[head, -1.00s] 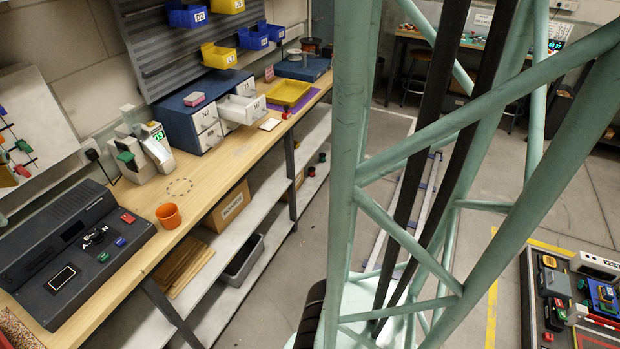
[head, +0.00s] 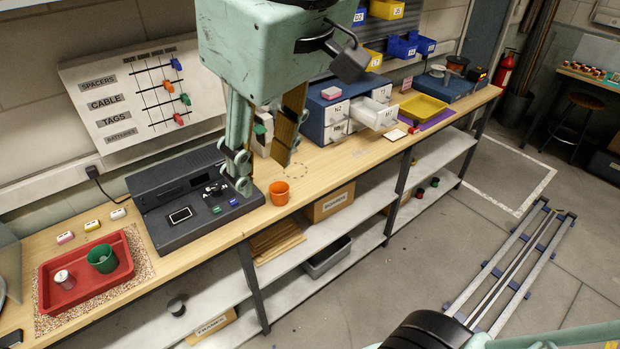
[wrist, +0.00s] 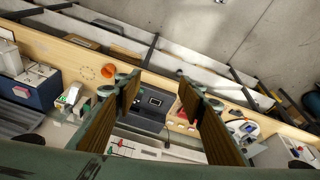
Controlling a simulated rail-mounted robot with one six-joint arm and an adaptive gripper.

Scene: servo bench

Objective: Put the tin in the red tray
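The red tray (head: 90,291) lies on a speckled mat at the left end of the bench in the head view. Inside it are a small pale cylinder with a reddish mark (head: 63,279) and a dark green cup (head: 102,258). I cannot tell for sure whether the pale cylinder is the tin; no other thing is clearly a tin. My gripper (head: 263,172) hangs above the bench near the dark console, right of the tray, fingers apart. In the wrist view my gripper (wrist: 157,92) also has its fingers wide apart, with nothing between them.
The dark console (head: 195,205) stands right of the tray, with an orange cup (head: 279,193) beside it. Blue cabinet drawers (head: 375,113), one pulled out, and a yellow tray (head: 423,108) stand farther right. Small blocks (head: 92,225) line the bench behind the red tray.

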